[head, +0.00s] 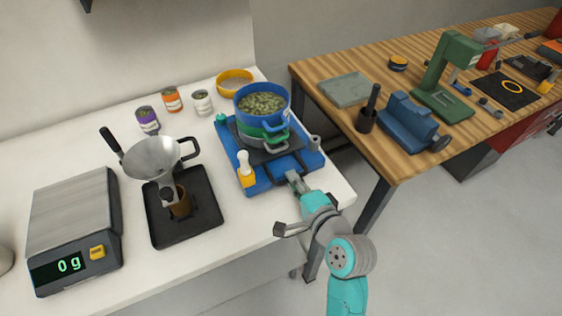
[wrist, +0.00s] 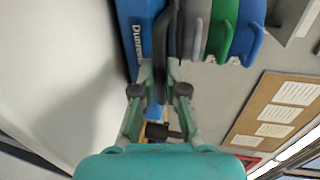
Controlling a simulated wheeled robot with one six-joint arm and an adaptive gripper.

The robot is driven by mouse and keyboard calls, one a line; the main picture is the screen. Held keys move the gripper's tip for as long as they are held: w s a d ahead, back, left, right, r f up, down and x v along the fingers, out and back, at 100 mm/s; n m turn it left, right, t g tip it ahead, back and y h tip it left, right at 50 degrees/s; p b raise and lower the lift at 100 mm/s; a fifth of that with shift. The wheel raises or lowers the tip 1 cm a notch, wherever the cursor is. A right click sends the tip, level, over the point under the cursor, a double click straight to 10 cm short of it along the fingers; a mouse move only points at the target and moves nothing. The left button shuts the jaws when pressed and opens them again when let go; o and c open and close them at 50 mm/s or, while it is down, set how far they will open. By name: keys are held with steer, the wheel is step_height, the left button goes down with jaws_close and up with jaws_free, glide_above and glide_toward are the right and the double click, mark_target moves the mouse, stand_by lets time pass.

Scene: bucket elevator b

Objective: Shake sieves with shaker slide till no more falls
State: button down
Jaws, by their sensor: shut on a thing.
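The stack of sieves stands on the shaker: a blue top sieve (head: 262,118) full of green-grey pieces, with green (head: 262,132) and grey (head: 275,146) rims beneath it. The stack sits on the dark shaker slide (head: 257,156) over the blue shaker base (head: 262,188). My gripper (head: 295,180) is at the front of the slide, shut on its dark handle (head: 288,162). In the wrist view my gripper (wrist: 160,75) closes on the dark handle (wrist: 172,45), beside the blue base (wrist: 135,40) and the green sieve (wrist: 222,28). The lower sieves' contents are hidden.
A scale (head: 75,220) reading 0 g and a funnel (head: 155,158) over a black tray (head: 200,225) stand left. Several small tins and a yellow bowl (head: 234,82) stand behind. A wooden workbench (head: 330,75) with tools is at right, past a gap.

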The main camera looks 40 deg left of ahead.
steer(key=shift+d+f, duration=0.1)
steer(key=shift+d, duration=0.05)
steer(key=shift+f+v, duration=0.2)
steer(key=shift+v, duration=0.85)
steer(key=shift+f+v, duration=0.25)
steer(key=shift+v, duration=0.8)
steer(key=shift+s, duration=0.1)
steer(key=shift+r+x, duration=0.25)
steer(key=shift+x, duration=0.85)
steer(key=shift+r+x, duration=0.2)
steer(key=shift+x, duration=0.9)
